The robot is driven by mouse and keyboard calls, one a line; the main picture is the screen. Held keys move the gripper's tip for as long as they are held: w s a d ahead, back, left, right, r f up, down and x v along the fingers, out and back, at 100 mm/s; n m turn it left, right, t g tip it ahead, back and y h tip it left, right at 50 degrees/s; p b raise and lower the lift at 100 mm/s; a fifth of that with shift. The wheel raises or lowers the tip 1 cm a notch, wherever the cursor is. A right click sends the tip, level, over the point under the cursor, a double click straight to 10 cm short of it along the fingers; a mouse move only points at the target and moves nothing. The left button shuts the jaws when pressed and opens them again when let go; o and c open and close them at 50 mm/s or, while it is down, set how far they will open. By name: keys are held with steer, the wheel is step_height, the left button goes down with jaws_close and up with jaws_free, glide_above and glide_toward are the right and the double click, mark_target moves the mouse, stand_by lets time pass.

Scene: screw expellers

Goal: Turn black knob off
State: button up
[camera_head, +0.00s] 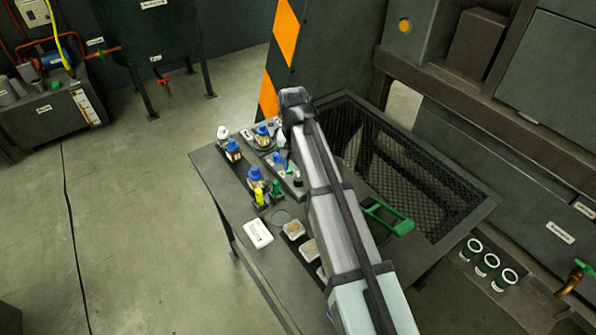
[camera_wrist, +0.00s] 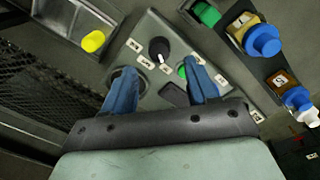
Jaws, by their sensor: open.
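The black knob (camera_wrist: 158,48) is on a grey control panel (camera_wrist: 145,28) in the wrist view. It has a white pointer mark, and small white labels sit around it; their text is too small to read. My gripper (camera_wrist: 160,66) is open, with its two blue fingers apart over the panel. The knob lies between and a little beyond the fingertips in the picture, and I see no contact. A green button (camera_wrist: 182,71) is partly covered by the right finger. In the head view my arm covers part of the panel (camera_head: 290,181), and I cannot make out the knob there.
Blue-capped bottles (camera_wrist: 263,40) stand beside the panel; they also show in the head view (camera_head: 233,149). A yellow-topped item (camera_head: 260,195), a white card (camera_head: 258,234) and sample dishes (camera_head: 293,229) are on the table. A mesh-topped frame (camera_head: 440,200) and green handle (camera_head: 388,216) lie to the right.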

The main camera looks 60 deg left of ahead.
mark_target(296, 177)
step_height(296, 177, up, 9)
steer(key=shift+s+f, duration=0.15)
steer(key=shift+f, duration=0.05)
steer(key=shift+a, duration=0.1)
stand_by(0.5)
